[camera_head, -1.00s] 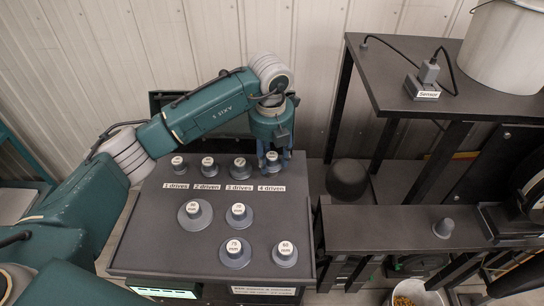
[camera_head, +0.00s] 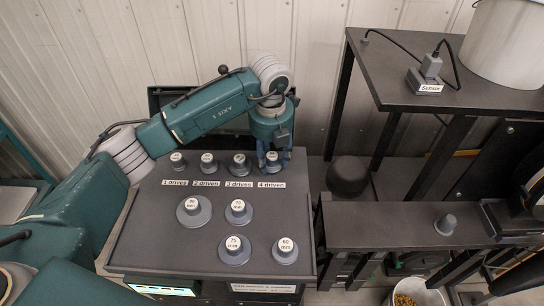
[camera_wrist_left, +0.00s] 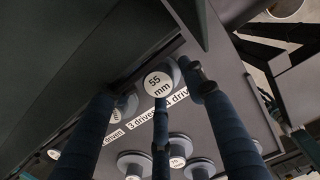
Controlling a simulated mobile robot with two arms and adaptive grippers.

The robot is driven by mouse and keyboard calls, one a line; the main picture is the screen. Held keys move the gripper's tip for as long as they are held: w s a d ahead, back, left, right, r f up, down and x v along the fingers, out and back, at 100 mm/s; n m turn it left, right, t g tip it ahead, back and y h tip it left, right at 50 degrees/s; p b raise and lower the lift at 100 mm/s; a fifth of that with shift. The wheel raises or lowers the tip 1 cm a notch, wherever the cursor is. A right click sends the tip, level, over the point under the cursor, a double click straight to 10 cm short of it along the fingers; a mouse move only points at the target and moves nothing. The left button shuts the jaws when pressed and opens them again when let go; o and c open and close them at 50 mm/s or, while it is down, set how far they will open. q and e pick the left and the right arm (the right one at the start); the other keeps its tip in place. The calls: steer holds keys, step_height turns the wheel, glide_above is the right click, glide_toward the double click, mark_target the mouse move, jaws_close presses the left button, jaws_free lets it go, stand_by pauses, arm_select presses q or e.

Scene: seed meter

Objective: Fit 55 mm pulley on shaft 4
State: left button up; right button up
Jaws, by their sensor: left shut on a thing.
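The 55 mm pulley (camera_wrist_left: 157,84) shows its white label between my fingers in the left wrist view. My left gripper (camera_head: 274,166) is shut on this pulley, pointing down at the "4 driven" label (camera_head: 272,185) in the head view. The pulley (camera_head: 273,156) is partly hidden by the fingers there. Shaft 4 is hidden beneath the pulley and gripper, so I cannot tell how far the pulley sits on it. My right gripper is not in view.
Pulleys stand left of my gripper in the same row, including one above "3 drives" (camera_head: 239,170). In front are the 90 mm (camera_head: 193,219), 70 mm (camera_head: 238,218), 75 mm (camera_head: 234,257) and 60 mm (camera_head: 285,257) pulleys. A bench (camera_head: 420,215) stands at right.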

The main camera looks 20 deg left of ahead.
arm_select(q)
steer(key=shift+f+b, duration=0.4)
steer(key=shift+f, duration=0.15)
steer(key=o, duration=1.3)
steer(key=shift+c, duration=0.2)
step_height(320, 180, up, 12)
steer(key=s, duration=0.1)
steer(key=shift+s+d, duration=0.15)
steer(key=shift+s, duration=0.05)
